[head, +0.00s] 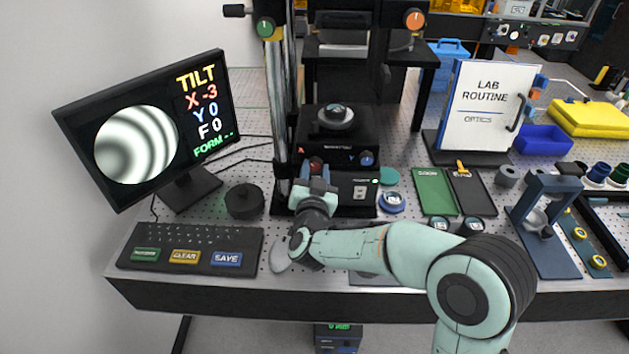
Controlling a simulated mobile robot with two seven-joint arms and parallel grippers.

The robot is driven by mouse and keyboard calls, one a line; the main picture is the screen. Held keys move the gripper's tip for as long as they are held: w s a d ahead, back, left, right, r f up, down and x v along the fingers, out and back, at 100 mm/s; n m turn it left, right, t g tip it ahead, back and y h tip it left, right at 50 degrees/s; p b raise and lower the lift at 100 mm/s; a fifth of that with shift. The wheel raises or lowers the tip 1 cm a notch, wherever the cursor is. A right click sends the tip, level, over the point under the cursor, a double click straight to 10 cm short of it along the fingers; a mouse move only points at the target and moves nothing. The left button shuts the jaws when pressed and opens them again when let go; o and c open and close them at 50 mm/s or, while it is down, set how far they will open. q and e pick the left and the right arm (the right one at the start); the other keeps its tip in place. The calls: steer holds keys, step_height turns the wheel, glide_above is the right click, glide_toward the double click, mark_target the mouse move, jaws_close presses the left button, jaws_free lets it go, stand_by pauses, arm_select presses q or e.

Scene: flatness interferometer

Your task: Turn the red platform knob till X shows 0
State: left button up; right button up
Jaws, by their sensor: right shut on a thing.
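The red platform knob (316,163) is on the left of the front of the black interferometer platform (337,150). My right gripper (316,175) reaches it from the front and is shut on it, hiding its lower part. The monitor (150,130) at the left shows TILT with X -3 (202,98), Y 0 and F 0, FORM with dashes, and curved grey fringes in a round field. The blue knob (366,158) sits on the right of the same platform front, untouched. My left gripper is not in view.
A keyboard (190,248) with green, yellow and blue keys lies at the front left, beside a black round part (244,201). Green (434,190) and black trays, a lab routine board (487,105) and a blue stand (545,225) fill the right side.

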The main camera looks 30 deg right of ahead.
steer(key=m+b, duration=0.5)
steer(key=shift+d+f+b, duration=0.1)
steer(key=shift+b, duration=0.3)
arm_select(q)
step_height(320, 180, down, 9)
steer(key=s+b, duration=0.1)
steer(key=b, duration=0.1)
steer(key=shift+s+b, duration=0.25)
steer(key=shift+b, duration=0.15)
arm_select(e)
steer(key=shift+m, duration=1.8)
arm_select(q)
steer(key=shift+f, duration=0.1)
arm_select(e)
steer(key=o, duration=1)
steer(key=shift+o, duration=0.2)
steer(key=shift+s, duration=0.1)
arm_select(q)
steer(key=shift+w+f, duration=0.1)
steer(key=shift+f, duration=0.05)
arm_select(e)
steer(key=v, duration=1.3)
steer(key=shift+s, duration=0.15)
